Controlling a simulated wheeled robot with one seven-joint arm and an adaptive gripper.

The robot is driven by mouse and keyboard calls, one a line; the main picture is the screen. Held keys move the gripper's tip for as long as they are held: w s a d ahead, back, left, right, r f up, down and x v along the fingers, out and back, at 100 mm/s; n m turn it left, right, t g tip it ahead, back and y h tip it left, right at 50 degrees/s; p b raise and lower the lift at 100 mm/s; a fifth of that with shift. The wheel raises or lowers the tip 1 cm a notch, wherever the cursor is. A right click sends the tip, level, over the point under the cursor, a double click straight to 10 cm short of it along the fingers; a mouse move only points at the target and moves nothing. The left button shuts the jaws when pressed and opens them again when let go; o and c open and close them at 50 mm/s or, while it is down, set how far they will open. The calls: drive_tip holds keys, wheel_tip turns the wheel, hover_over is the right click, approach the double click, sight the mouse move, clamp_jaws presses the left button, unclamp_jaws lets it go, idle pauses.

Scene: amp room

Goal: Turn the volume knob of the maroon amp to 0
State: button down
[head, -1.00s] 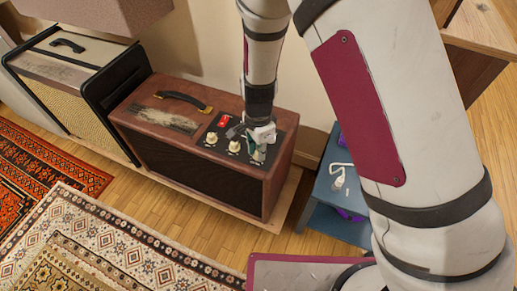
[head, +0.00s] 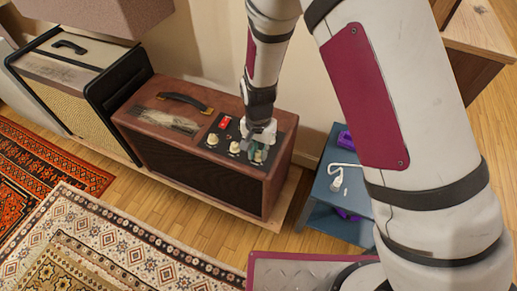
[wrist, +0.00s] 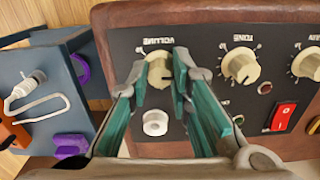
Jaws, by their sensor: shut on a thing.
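In the head view my gripper (head: 258,148) is over the panel's right end, at the rightmost knob.
The tone knob (wrist: 239,66), another knob (wrist: 308,62), a white jack (wrist: 155,122) and a red switch (wrist: 284,115) are close by. A blue stand (head: 325,205) with small items is right of the amp. Another amp (head: 65,95) stands left. Rugs (head: 110,240) cover the floor in front.

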sight(258, 153)
drive_tip(key=n, duration=0.4)
drive_tip(key=shift+n+p, duration=0.3)
drive_tip(key=shift+n, duration=2.5)
drive_tip(key=c, duration=1.4)
unclamp_jaws()
drive_tip(key=shift+c, duration=0.2)
wheel_tip(258, 153, up, 12)
